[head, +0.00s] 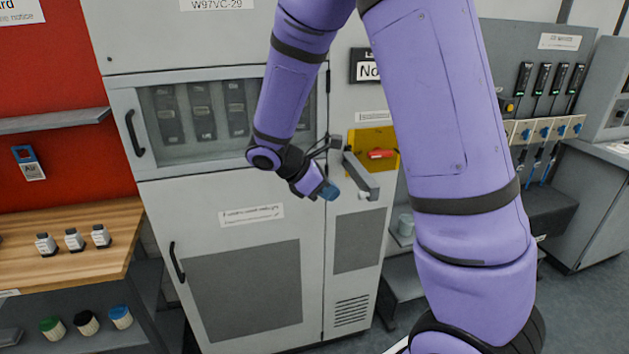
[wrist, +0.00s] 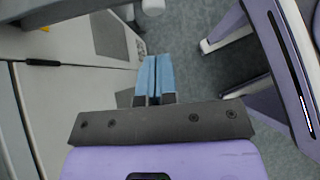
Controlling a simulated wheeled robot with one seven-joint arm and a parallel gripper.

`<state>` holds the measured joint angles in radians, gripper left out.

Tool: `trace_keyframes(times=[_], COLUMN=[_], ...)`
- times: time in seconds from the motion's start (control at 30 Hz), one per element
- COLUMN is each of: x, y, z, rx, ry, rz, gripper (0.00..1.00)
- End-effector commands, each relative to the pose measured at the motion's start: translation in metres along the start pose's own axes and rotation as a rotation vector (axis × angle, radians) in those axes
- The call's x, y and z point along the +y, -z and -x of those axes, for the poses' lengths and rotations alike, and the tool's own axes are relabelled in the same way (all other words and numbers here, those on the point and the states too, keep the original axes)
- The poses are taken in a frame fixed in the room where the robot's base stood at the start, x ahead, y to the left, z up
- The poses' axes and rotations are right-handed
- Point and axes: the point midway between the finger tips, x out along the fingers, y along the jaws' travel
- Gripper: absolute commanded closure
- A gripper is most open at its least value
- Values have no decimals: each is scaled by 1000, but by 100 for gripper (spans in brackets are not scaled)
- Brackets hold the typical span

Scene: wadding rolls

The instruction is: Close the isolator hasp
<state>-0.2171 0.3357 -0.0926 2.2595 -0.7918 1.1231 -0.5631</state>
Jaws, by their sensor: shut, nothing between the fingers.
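The isolator is a yellow plate (head: 385,140) with a red handle (head: 381,154) on the grey cabinet's narrow right section. A grey hasp arm (head: 361,177) stands out from the cabinet in front of the plate's lower left, swung open, with a pale knob at its free end. In the wrist view a grey bar (wrist: 65,9) with a pale rounded end (wrist: 153,6) crosses the top left; it looks like the same hasp. My gripper (head: 331,192) has blue fingertips, shut and empty, just left of and slightly below the hasp, apart from it. The fingers also show in the wrist view (wrist: 155,77).
The glazed cabinet door (head: 205,110) and lower door (head: 240,270) are closed, with black handles. At right is a rack with several black devices (head: 545,75). Open floor shows below the gripper.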

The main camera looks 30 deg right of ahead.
Motion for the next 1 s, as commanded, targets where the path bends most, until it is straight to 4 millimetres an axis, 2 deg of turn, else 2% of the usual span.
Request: trace_keyframes(times=[0.1,0.33,0.83,1.0], x=[0,0,0,9], y=[-8,-24,-27,-31], z=[-17,-34,-38,-41], rx=[0,1,1,1], ry=[2,0,-1,-16], rz=[-2,0,1,12], gripper=[100,100,100,100])
